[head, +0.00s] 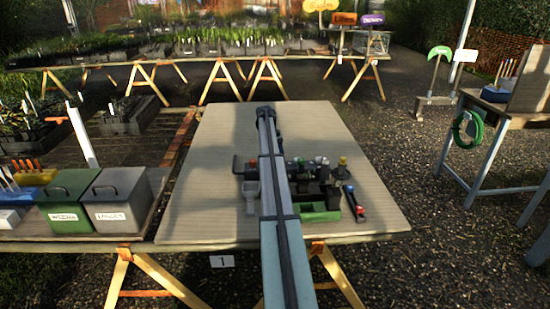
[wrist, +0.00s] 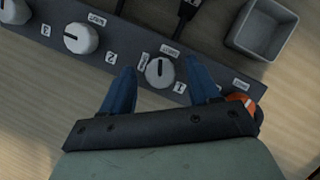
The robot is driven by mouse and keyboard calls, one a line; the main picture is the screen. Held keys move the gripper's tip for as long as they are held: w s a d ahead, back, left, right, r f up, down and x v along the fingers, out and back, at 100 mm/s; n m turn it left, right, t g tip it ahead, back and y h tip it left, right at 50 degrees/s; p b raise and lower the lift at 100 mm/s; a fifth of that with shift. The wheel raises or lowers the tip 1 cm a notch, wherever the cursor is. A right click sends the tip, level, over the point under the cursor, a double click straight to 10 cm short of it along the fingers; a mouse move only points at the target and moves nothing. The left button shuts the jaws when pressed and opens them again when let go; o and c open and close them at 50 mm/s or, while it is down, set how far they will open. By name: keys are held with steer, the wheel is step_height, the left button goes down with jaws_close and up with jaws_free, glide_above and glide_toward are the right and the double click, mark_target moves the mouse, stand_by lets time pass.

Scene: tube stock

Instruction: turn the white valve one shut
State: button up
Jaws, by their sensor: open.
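The white valve knob beside the label 1 (wrist: 159,73) sits on a dark manifold bar (wrist: 142,40) in the wrist view. A dark pointer mark shows on its face, running roughly up and down in the picture. My gripper (wrist: 160,66) is open, with one blue finger on each side of this knob and visible gaps to it. Small word tags stand near the knob, too blurred to read surely. A second white knob (wrist: 81,38) sits farther left, near the labels 2 and 3. In the head view my arm covers the gripper and the valve.
Another white knob (wrist: 16,11) is at the upper left. A grey square cup (wrist: 262,28) stands beside the bar. An orange-red part (wrist: 240,99) shows partly behind my gripper. On the table (head: 215,150) are a green tray (head: 320,213) and red-and-blue pieces (head: 355,203).

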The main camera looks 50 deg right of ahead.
steer(key=shift+r, duration=0.1)
steer(key=v, duration=0.7)
steer(key=shift+w+a+r, duration=0.1)
steer(key=shift+w, duration=0.05)
steer(key=w+a+r+n+h, duration=0.1)
steer(key=w+a+r+h, duration=0.1)
steer(key=a+r, duration=0.35)
steer(key=s+d+f+n, duration=0.1)
steer(key=f+n, duration=0.1)
steer(key=f, duration=0.2)
steer(key=s+d+f+n+h, duration=0.1)
steer(key=s+d+f+n, duration=0.1)
steer(key=f+n, duration=0.1)
steer(key=s+d+f+n, duration=0.1)
steer(key=s+f+n, duration=0.1)
steer(key=f, duration=0.3)
steer(key=shift+d+f+n+t, duration=0.25)
steer(key=shift+n+t, duration=0.15)
steer(key=shift+n, duration=0.1)
